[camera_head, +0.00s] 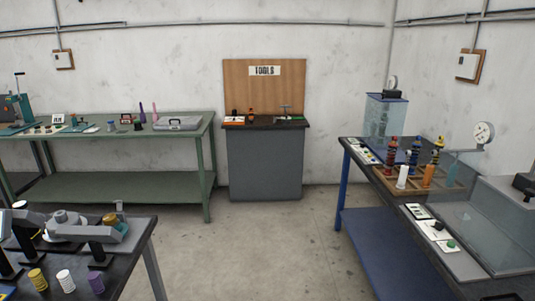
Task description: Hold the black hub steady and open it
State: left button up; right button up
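Neither of my grippers shows in the head view. I cannot pick out the black hub for certain. A small dark piece (138,126) stands on the green bench (208,128) at the left, too small to identify. Black stands with grey parts (62,230) are on the dark table (140,226) at the lower left, and their details are unclear.
A grey tool cabinet (265,165) under a "TOOLS" board (265,87) stands at the back. On the right, a blue-legged bench (345,197) holds spring shock absorbers (391,153), a gauge (482,133) and clear tanks (385,120). The floor (260,245) between the benches is clear.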

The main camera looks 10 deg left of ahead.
aim_at(138, 126)
jog(key=i+l+u, duration=0.1)
jog(key=i, duration=0.75)
jog(key=i+l+u, duration=0.15)
jog(key=i, duration=0.65)
jog(key=i+l+u, duration=0.15)
jog(key=i, duration=1.5)
jog(key=i+j+u, duration=0.15)
jog(key=i+u, duration=0.75)
jog(key=i+l+u, duration=0.2)
jog(key=i+u, duration=0.3)
jog(key=i+j, duration=0.5)
jog(key=i, duration=0.15)
jog(key=i+j+z, duration=0.15)
jog(key=i+j, duration=0.3)
jog(key=i, duration=0.2)
